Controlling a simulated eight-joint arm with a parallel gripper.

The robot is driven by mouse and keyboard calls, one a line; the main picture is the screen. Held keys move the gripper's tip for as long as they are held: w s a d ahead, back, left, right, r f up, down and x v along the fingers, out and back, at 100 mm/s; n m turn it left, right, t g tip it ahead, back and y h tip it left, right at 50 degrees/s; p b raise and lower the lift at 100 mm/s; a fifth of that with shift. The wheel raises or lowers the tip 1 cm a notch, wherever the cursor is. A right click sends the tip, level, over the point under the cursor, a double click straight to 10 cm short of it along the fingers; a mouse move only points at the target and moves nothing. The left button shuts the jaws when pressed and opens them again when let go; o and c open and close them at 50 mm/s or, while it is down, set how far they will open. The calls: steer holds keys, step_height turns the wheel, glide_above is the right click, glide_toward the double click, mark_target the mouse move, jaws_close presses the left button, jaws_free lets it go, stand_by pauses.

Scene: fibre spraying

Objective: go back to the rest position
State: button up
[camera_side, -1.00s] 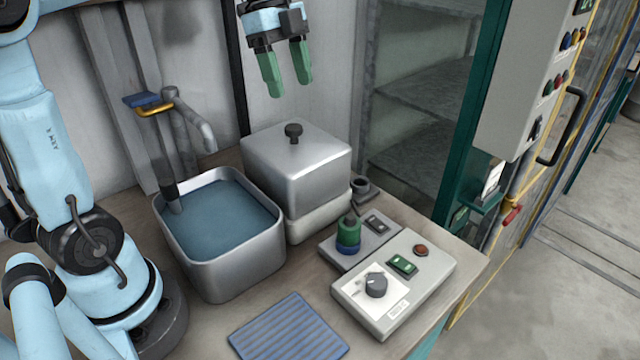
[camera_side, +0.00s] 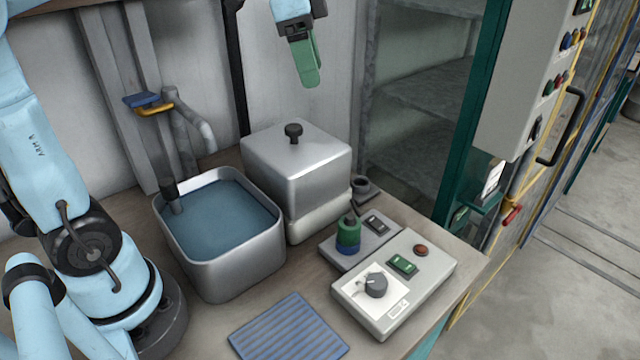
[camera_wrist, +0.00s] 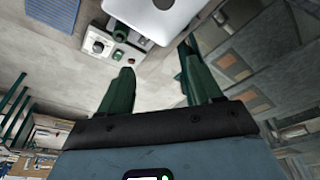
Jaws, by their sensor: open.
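My gripper (camera_side: 308,64) hangs in the air near the top of the side view, above and a little right of the lidded metal box (camera_side: 297,165). Its green fingers overlap there, so the gap between them is hidden. In the wrist view my gripper (camera_wrist: 155,80) shows two green fingers spread apart with nothing between them.
A metal basin of water (camera_side: 232,281) and a tap (camera_side: 193,120) stand left of the box. A control box (camera_side: 425,282), a small unit with a green and blue knob (camera_side: 348,232) and a blue ribbed mat (camera_side: 288,330) lie in front. A glass-sided cabinet (camera_side: 415,100) stands right.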

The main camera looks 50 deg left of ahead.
steer(key=shift+s+d+n+t, duration=0.15)
steer(key=shift+d+n, duration=0.3)
steer(key=shift+d, duration=0.45)
steer(key=shift+s+d+n+t, duration=0.1)
steer(key=shift+s+d+n, duration=0.3)
steer(key=shift+d, duration=0.55)
steer(key=shift+s+d+n+t, duration=0.1)
steer(key=shift+d+n, duration=0.45)
steer(key=shift+d, duration=0.35)
steer(key=o, duration=0.4)
steer(key=shift+d+r, duration=0.15)
steer(key=shift+d, duration=0.05)
steer(key=shift+c, duration=0.2)
steer(key=o, duration=0.3)
steer(key=shift+n+g+y, duration=0.3)
steer(key=shift+n+g, duration=0.35)
steer(key=shift+n, duration=0.25)
steer(key=d+r, duration=0.1)
steer(key=d, duration=0.1)
steer(key=d+r, duration=0.1)
steer(key=d, duration=0.1)
steer(key=d+r, duration=0.1)
steer(key=d, duration=0.2)
steer(key=shift+s+d+r, duration=0.1)
steer(key=shift+r, duration=0.05)
steer(key=s+d+r+n+g+y, duration=0.1)
steer(key=s+d+r+n, duration=0.3)
steer(key=d, duration=0.6)
steer(key=shift+s+f, duration=0.2)
steer(key=shift+f, duration=4.8)
